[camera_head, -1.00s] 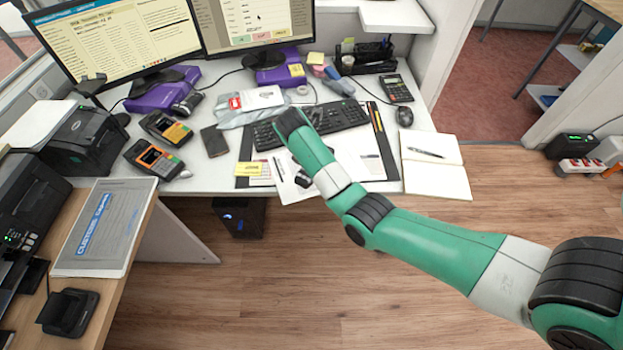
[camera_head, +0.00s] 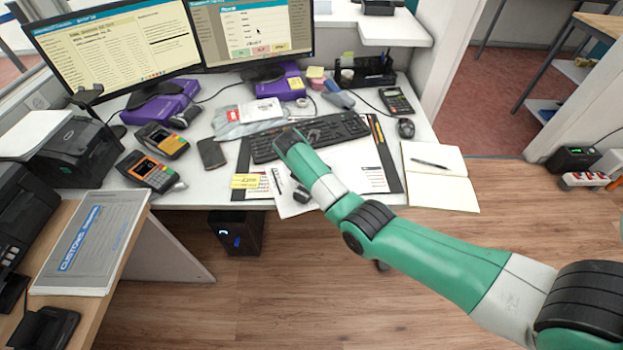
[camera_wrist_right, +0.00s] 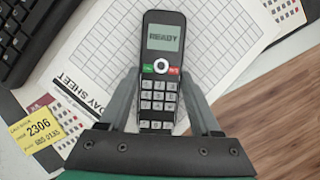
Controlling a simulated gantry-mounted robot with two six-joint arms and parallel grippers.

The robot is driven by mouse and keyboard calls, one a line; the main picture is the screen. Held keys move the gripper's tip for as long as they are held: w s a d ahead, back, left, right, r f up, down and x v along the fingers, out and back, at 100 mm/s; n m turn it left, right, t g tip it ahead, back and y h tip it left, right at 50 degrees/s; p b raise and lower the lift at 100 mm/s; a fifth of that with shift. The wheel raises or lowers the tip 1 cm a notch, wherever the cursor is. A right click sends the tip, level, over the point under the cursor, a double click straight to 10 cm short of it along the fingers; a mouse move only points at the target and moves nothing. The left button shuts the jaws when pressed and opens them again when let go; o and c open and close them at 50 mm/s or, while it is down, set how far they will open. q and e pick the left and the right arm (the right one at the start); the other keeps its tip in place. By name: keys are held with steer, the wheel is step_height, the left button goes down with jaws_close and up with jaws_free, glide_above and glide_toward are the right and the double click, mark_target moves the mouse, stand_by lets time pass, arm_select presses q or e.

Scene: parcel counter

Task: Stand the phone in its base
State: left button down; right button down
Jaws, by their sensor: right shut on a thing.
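The phone (camera_wrist_right: 158,92) is a black cordless handset with a lit screen reading READY and a keypad. In the right wrist view my right gripper (camera_wrist_right: 161,82) is shut on it, with one finger on each side. Paper sheets lie beneath it. In the head view my right forearm reaches over the desk and mostly hides the gripper and phone. A black cradle (camera_head: 45,328), which looks like the phone's base, sits on the wooden side counter at the lower left, partly cut off by the frame's edge. It looks empty. My left gripper is not in view.
A customs folder (camera_head: 82,240) lies on the side counter beside the cradle. Card terminals (camera_head: 150,172), a dark flat device (camera_head: 212,153), a keyboard (camera_head: 310,136) and an open notebook (camera_head: 438,175) occupy the desk.

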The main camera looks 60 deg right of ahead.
steer(key=shift+c, duration=0.5)
jaws_free()
steer(key=shift+f, duration=0.1)
steer(key=p+v, duration=0.6)
steer(key=v, duration=0.5)
steer(key=shift+s+d+r, duration=0.25)
steer(key=shift+s+r, duration=0.15)
steer(key=shift+r, duration=0.1)
